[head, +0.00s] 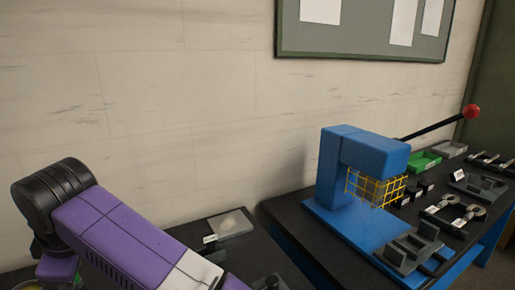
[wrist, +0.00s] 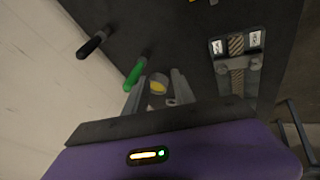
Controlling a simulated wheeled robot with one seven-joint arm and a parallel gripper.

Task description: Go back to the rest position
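My gripper (wrist: 158,98) shows in the wrist view with its two grey fingers apart. A small round grey and yellow piece (wrist: 158,87) shows between the fingertips; I see no finger touching it, but its depth is hard to tell. A green-handled tool (wrist: 135,72) lies just left of the fingers, and a black-handled one (wrist: 91,45) farther up left. In the head view my purple arm reaches from the left toward the bottom edge, and my gripper is out of the picture there.
A blue press (head: 355,165) with a yellow guard and a red-knobbed lever stands on the dark bench at right. Green (head: 424,161) and grey (head: 449,149) trays and several metal parts lie beyond it. A grey tray (head: 229,224) sits near the wall. A striped fixture (wrist: 237,60) stands right of my gripper.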

